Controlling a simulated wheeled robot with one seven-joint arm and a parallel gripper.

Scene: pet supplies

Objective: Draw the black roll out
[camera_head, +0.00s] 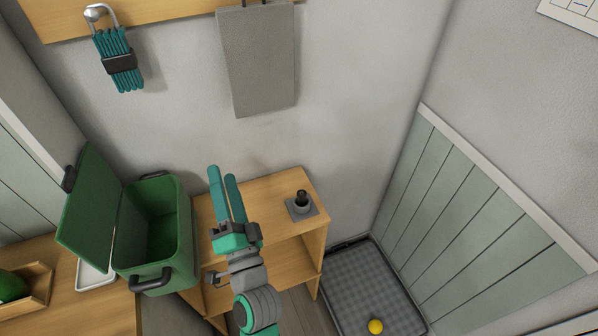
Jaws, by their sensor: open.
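The black roll (301,196) stands upright in a small grey square holder (293,211) on the right part of the wooden shelf's top (265,190). Its lower part is hidden inside the holder. My gripper (222,174), with long teal fingers, is left of the roll and apart from it. The fingers are parted with a narrow gap, hold nothing, and point toward the wall. My arm hides part of the shelf.
An open green bin (180,235) with its lid tilted left stands left of my gripper. A coiled teal leash (118,60) and a grey board (258,62) hang on the wall above. A grey pet bed (355,280) with a yellow ball (375,326) lies at lower right.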

